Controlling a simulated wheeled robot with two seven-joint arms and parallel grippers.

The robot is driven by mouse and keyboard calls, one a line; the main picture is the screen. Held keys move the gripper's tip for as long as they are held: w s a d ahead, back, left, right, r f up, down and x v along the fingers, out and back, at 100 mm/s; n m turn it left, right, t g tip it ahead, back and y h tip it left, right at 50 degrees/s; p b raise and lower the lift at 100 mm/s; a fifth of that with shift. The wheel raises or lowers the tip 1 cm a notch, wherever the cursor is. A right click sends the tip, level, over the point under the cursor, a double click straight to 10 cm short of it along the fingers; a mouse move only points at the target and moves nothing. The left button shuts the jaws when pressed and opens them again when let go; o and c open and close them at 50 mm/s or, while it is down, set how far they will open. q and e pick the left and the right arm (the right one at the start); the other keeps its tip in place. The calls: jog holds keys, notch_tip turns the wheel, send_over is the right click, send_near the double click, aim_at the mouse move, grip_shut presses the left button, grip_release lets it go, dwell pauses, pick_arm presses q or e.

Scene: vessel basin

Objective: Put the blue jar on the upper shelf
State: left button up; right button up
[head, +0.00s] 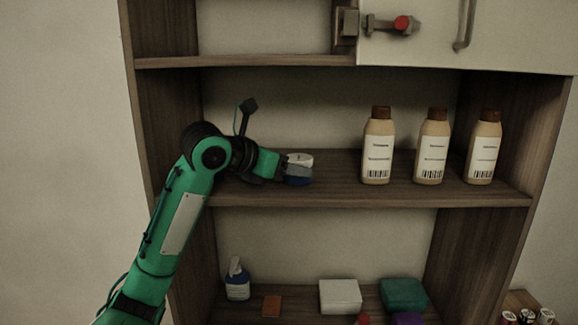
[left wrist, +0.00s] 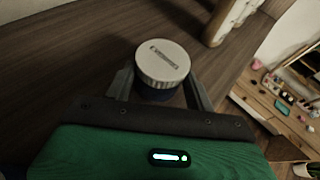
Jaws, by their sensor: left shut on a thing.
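The blue jar (head: 299,176) with a round white lid is at the left part of the middle shelf board (head: 400,192) in the head view. My left gripper (head: 285,168) reaches it from the left and is shut on it. In the left wrist view the jar's white lid (left wrist: 163,62) faces the camera between the two fingers of my left gripper (left wrist: 160,88). The jar looks upright. Whether its base touches the board I cannot tell. A higher shelf board (head: 245,62) is above. My right gripper is not in view.
Several tan bottles with brown caps, such as this bottle (head: 378,147), stand on the right of the same shelf. Below are a spray bottle (head: 237,281), a white box (head: 340,296) and a green box (head: 403,294). A cabinet door (head: 500,38) with a red-tipped latch covers the upper right.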

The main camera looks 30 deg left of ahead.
pick_arm(q)
jog(key=o, duration=1.1)
jog(key=shift+f, duration=0.1)
jog(key=shift+s+a+r+b, duration=0.2)
jog(key=shift+s+r+b, duration=0.1)
jog(key=shift+s, duration=0.15)
jog(key=b+v, duration=0.3)
jog(key=v, duration=0.6)
jog(key=shift+s+a+b, duration=0.1)
jog(key=shift+s+b, duration=0.3)
jog(key=shift+s+a+r, duration=0.15)
jog(key=shift+s+r, duration=0.2)
jog(key=shift+s, duration=0.2)
